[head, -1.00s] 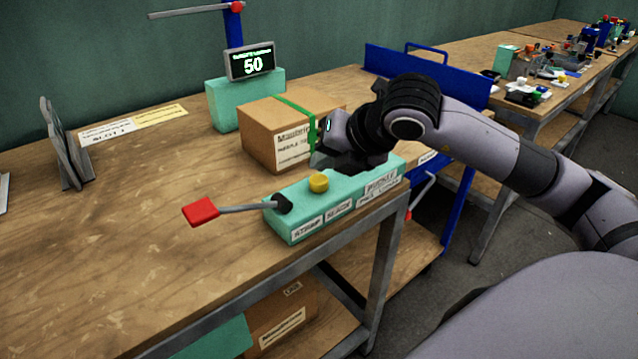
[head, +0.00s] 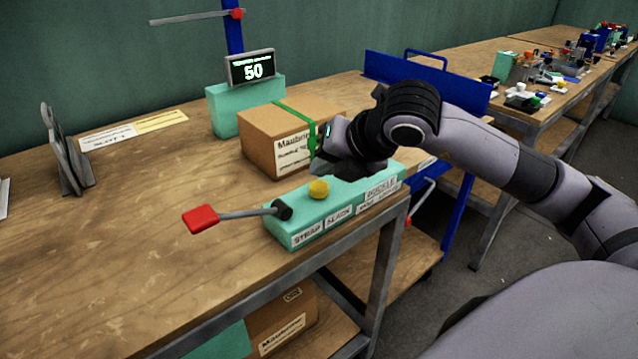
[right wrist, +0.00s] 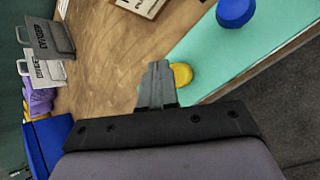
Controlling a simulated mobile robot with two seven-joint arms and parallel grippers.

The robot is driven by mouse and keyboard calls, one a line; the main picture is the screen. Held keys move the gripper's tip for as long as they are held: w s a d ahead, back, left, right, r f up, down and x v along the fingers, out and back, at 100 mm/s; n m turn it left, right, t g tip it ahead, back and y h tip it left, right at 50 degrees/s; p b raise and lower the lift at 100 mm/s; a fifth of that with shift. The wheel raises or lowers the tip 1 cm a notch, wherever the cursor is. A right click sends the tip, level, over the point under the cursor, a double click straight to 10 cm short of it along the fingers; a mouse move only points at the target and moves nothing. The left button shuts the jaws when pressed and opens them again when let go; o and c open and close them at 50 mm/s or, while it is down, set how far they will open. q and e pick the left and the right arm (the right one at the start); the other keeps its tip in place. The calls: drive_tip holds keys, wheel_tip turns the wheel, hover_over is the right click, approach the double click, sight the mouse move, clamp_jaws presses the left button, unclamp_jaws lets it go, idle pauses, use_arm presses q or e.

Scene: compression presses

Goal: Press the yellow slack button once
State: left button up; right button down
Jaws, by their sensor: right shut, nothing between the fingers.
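The yellow slack button (head: 318,189) is a round knob on the teal control box (head: 315,210), above the label "SLACK". My right gripper (head: 324,168) hangs just behind and above that button in the head view and covers part of the box. In the right wrist view its fingers (right wrist: 158,72) are together and empty. The yellow button (right wrist: 182,74) shows right beside the fingertips, partly behind them. Whether they touch is unclear, but they look apart in the head view. My left gripper is not in view.
A red-ended lever (head: 202,218) sticks out left from the control box. A strapped cardboard box (head: 268,133) stands close behind my right gripper. A blue button (right wrist: 236,11) shows in the right wrist view.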

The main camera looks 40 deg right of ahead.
idle(0.8)
drive_tip(key=shift+f, duration=0.1)
drive_tip(key=shift+f+b, duration=0.35)
drive_tip(key=shift+b, duration=0.35)
drive_tip(key=shift+f, duration=0.15)
drive_tip(key=shift+f+b, duration=0.7)
drive_tip(key=shift+b, duration=0.25)
idle(0.5)
drive_tip(key=shift+r+p, duration=0.5)
drive_tip(key=shift+r, duration=0.2)
drive_tip(key=shift+r+p, duration=0.3)
drive_tip(key=shift+r, duration=0.25)
